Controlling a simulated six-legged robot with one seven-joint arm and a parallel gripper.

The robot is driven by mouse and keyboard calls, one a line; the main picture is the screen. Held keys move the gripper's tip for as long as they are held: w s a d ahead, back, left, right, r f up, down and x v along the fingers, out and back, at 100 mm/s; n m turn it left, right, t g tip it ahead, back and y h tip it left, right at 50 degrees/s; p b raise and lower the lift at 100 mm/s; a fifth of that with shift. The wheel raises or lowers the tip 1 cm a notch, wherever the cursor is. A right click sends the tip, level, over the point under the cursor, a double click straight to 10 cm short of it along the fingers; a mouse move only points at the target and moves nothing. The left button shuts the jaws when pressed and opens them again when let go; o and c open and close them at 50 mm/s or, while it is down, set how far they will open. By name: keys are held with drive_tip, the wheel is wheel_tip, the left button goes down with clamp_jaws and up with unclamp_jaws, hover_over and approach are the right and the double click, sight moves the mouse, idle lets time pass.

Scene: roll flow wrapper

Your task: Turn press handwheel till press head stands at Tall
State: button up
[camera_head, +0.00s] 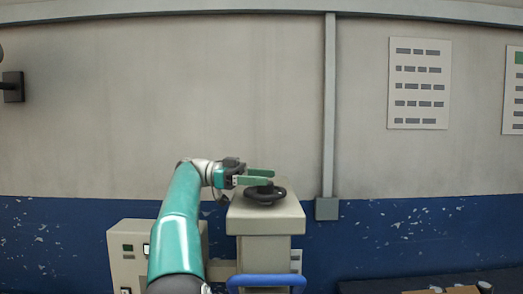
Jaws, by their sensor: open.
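The press handwheel (265,195) is a dark ring lying flat on top of a beige machine column (265,222) at the middle of the view. My gripper (265,176) has two green fingers pointing right, with a gap between them. The fingers appear just above and over the back of the wheel. I cannot tell whether they touch it. Nothing shows held between them. The press head and any Tall mark cannot be made out.
A beige control box (130,254) with switches stands at the left, partly behind my arm. A blue bar (266,281) crosses the front of the column. A dark surface with several small items (484,287) is at the lower right. The wall behind carries a vertical conduit (329,110).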

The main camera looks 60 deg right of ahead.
drive_tip(key=s+a+r, duration=0.6)
drive_tip(key=a+r, duration=0.5)
drive_tip(key=a, duration=0.1)
drive_tip(key=shift+s+a+r, duration=0.2)
drive_tip(key=shift+s+a, duration=0.05)
drive_tip(key=shift+s, duration=0.1)
